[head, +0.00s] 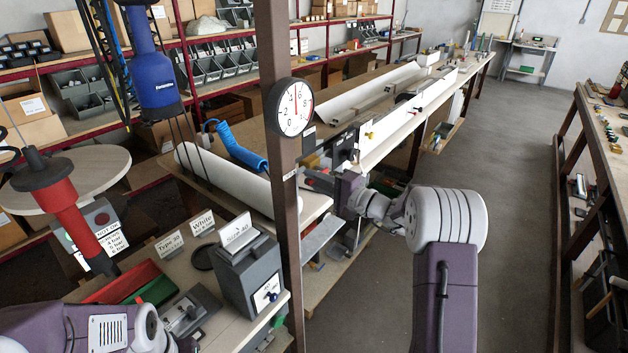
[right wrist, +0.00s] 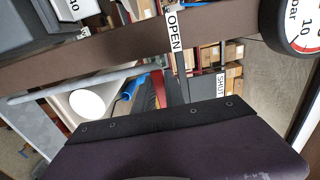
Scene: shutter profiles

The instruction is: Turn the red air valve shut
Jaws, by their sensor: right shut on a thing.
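The red air valve shows only as a small red part (head: 311,183) beside the brown post (head: 284,220) in the head view. My right gripper (head: 326,181) is at it, shut on the valve; the fingers hide most of the handle. In the right wrist view the dark gripper body fills the lower half, and the valve cannot be made out. An OPEN label (right wrist: 174,30) and a SHUT label (right wrist: 221,85) show there. The round gauge (head: 295,107) is on the post above, its needle pointing nearly straight up. My left gripper is out of view; only its arm shows at the lower left.
A bench with a white roll (head: 225,180) and a blue hose (head: 237,148) lies behind the post. A grey Size 40 box (head: 250,280) stands at the near left. A blue tool (head: 155,70) and a red tool (head: 62,205) hang at the left. The right aisle floor is clear.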

